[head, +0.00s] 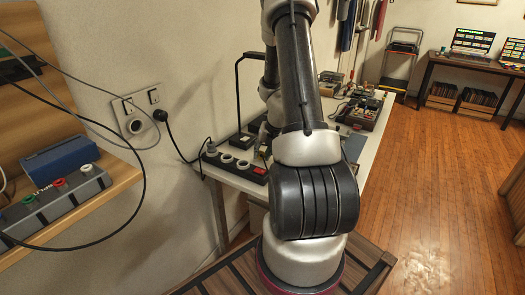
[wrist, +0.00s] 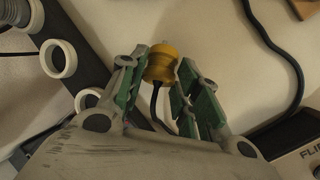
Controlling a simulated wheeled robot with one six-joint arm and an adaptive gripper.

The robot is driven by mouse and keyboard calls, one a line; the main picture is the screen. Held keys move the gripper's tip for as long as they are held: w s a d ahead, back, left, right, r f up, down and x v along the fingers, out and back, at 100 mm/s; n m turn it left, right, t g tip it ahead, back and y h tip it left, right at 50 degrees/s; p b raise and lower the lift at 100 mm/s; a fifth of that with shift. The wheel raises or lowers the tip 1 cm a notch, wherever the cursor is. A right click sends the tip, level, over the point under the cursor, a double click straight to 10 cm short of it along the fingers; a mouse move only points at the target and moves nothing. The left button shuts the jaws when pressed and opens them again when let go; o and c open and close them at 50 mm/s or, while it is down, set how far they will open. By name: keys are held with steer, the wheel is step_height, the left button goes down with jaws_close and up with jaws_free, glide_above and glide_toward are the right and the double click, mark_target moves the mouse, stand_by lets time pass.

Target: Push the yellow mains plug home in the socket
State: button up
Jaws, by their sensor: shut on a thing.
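In the wrist view the yellow plug (wrist: 160,66) is between the green-padded fingertips of my gripper (wrist: 164,59), which is shut on it. Its dark cable runs back between the fingers. The dark socket strip (wrist: 78,72) with white-ringed sockets is to the left, apart from the plug in the picture. In the head view the strip (head: 226,161) lies on the white table, with a grey plug (head: 211,148) at its left end and a red switch (head: 259,171) at its right. There my gripper is largely hidden behind my arm, and I cannot make out the yellow plug.
A wall socket plate (head: 137,108) holds a black plug (head: 160,115), whose cable droops to the table. In the wrist view a black cable (wrist: 268,40) curves at the right above a labelled box (wrist: 299,150). Equipment (head: 363,107) stands farther along the table. The wooden floor at the right is clear.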

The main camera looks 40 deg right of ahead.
steer(key=o, duration=1.1)
steer(key=shift+o, duration=0.2)
steer(key=a+v, duration=0.1)
steer(key=v, duration=1.1)
steer(key=s+a+r+m, duration=1.9)
steer(key=r+m, duration=0.2)
steer(key=m, duration=0.7)
steer(key=shift+s+m+h, duration=0.3)
steer(key=shift+s, duration=0.05)
